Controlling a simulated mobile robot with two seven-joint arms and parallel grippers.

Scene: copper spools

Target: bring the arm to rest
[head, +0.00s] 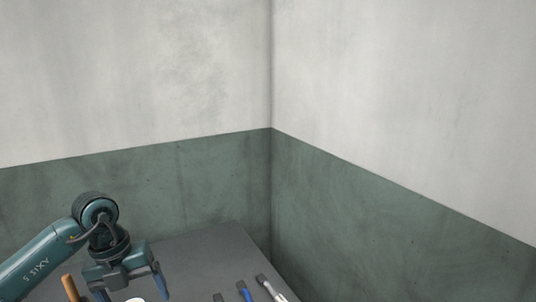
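My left arm comes in from the lower left and bends down at the wrist. My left gripper (131,288) points down over the dark grey table (205,256), with its two blue fingers apart. No held object shows between the fingers. The lower part of the gripper is close to the bottom edge of the picture. My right gripper is not in view.
An orange-brown rod-like thing (71,289) stands left of the gripper. A white rounded thing (136,300) shows at the bottom edge. Right of it lie a dark-tipped thing (218,297), a blue one (245,291) and a pale one (272,290). Walls (180,185) meet behind.

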